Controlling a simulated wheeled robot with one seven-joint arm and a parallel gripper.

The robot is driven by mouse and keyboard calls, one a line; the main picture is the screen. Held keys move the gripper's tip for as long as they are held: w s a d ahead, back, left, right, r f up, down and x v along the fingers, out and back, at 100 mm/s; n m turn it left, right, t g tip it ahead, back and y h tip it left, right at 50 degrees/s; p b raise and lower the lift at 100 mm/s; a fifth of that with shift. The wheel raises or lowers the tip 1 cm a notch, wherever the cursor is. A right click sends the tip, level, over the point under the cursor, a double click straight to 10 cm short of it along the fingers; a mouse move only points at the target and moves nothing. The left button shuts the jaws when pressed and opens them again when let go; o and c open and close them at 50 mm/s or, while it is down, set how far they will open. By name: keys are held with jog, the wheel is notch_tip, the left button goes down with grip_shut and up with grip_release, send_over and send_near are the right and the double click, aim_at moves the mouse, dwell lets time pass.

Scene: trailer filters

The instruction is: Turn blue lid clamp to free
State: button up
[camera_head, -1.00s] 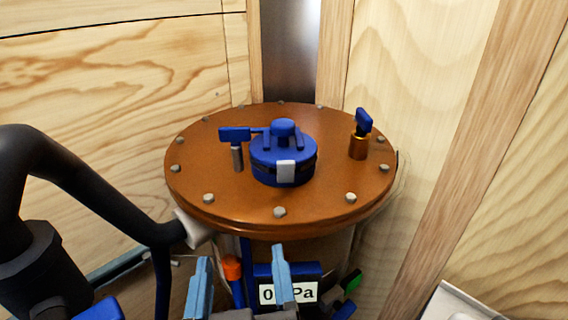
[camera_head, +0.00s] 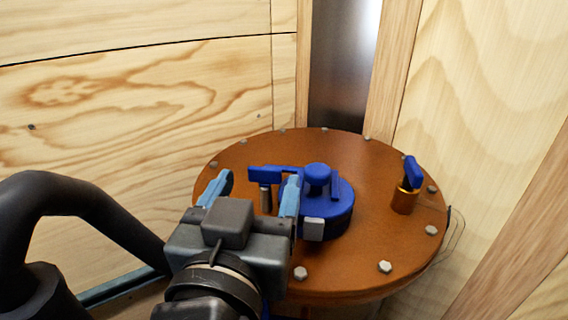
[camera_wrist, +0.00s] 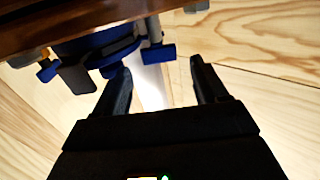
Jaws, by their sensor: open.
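A round brown lid (camera_head: 365,265) carries a blue round cap (camera_head: 335,220) in its middle. A flat blue bar (camera_head: 262,173) reaches left from the cap over a grey post; I take this to be the lid clamp. In the wrist view, the blue bar end (camera_wrist: 146,53) shows just beyond the fingers, beside the cap (camera_wrist: 97,42). My gripper (camera_head: 253,188) is open and empty, in front of the bar. In the head view its right finger overlaps the cap's left side. I cannot tell whether it touches.
A brass valve (camera_head: 404,201) with a blue handle (camera_head: 413,172) stands at the lid's right. Several bolts ring the lid's rim. Wooden walls (camera_head: 150,110) stand close behind and to the right (camera_head: 470,110). A grey metal strip (camera_head: 342,80) runs up behind the lid.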

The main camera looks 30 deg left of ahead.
jog(key=shift+x, duration=1.2)
grip_shut()
